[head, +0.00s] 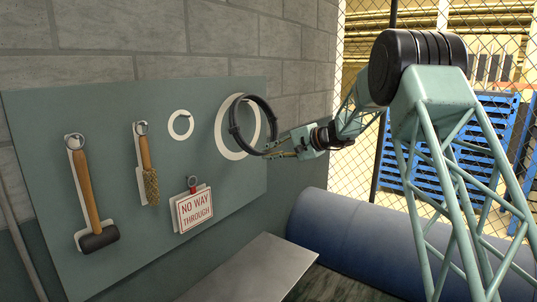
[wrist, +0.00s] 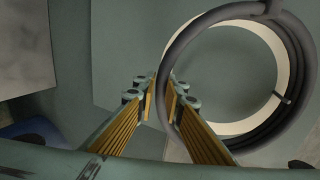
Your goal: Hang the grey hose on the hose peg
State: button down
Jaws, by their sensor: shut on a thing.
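The grey hose (head: 234,120) is a dark coil with bands around it. It is held up in front of the board, overlapping a large white ring marking (head: 218,131). My gripper (head: 272,150) is shut on the lower right part of the coil. In the wrist view the fingers (wrist: 164,88) meet at the left side of the hose (wrist: 178,48), and the white ring (wrist: 228,128) shows behind it. A small dark stub (wrist: 284,98) crosses the coil's right side there; I cannot tell whether it is the hose peg or a band.
The green-grey board (head: 105,120) also carries a hammer (head: 86,190), a brush (head: 147,165), a small white ring marking (head: 172,125) and a "No way through" sign (head: 195,210). A blue cylinder (head: 345,235) and a grey flat surface (head: 255,272) lie below.

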jog(key=shift+w+a+f+b, duration=0.3)
jog(key=shift+a+f+b, duration=0.25)
jog(key=shift+b, duration=0.3)
dwell(0.7)
jog(key=shift+w+a+f+b, duration=0.1)
jog(key=shift+a+f+b, duration=0.15)
jog(key=shift+f+b, duration=0.35)
dwell(1.0)
jog(key=c, duration=2.7)
grip_release()
jog(key=shift+w+f, duration=0.1)
jog(key=shift+c, duration=0.2)
jog(key=shift+o, duration=0.7)
jog(key=shift+r, duration=0.3)
jog(key=shift+d+r, duration=0.3)
jog(key=v, duration=1.1)
jog(key=shift+s+d, duration=0.15)
jog(key=shift+s, duration=0.1)
